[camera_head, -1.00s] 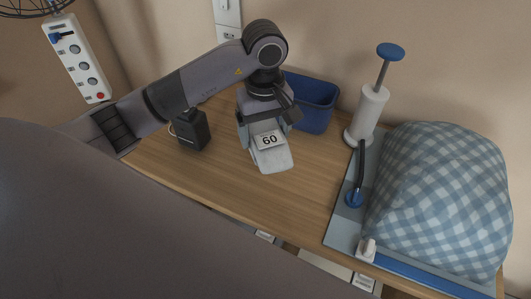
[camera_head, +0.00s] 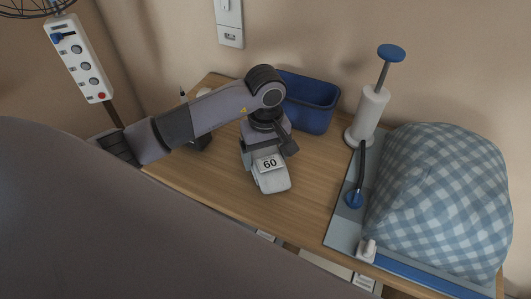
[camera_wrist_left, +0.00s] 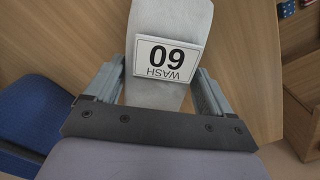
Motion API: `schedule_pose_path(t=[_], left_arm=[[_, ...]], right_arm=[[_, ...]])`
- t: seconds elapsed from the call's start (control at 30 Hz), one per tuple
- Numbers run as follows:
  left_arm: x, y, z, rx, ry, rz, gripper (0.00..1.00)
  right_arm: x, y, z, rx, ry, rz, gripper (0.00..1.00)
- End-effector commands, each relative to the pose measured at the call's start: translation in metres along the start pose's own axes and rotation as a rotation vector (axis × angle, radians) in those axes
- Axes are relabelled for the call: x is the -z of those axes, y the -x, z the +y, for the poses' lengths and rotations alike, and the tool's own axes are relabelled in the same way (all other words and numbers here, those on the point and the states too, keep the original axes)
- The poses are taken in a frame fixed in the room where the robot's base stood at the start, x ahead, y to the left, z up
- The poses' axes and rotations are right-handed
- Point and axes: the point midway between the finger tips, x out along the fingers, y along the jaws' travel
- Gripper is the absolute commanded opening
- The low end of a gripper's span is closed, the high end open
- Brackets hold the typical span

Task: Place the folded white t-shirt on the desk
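The folded white t-shirt (camera_head: 274,183), pale grey-white with a "60" wash label, is at the middle of the wooden desk (camera_head: 225,185). My left gripper (camera_head: 264,161) points down at it from above, its fingers on either side of the shirt. My right gripper is not in view.
A blue bin (camera_head: 312,103) stands behind the gripper. A white dispenser with a blue knob (camera_head: 368,115) stands to its right. A blue-checked bundle (camera_head: 440,200) on a grey-blue board fills the right end. A dark object (camera_head: 202,140) is partly behind my arm. The desk's front middle is clear.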

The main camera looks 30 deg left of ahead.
Motion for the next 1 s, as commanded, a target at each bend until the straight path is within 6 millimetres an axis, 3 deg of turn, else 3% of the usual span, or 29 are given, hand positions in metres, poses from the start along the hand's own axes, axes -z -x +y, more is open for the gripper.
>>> schedule_pose_path(t=[0.43, 0.8, 1.0], left_arm=[[0.001, 0.009, 0.001, -0.003, -0.001, 0.002, 1.00], [0.001, 0.085, 0.001, -0.003, -0.002, 0.004, 1.00], [0.001, 0.113, 0.000, 0.000, 0.001, 0.003, 1.00]], right_arm=[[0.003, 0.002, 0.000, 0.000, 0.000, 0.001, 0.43], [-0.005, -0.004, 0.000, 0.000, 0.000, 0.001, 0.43], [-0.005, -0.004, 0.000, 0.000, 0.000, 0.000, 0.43]])
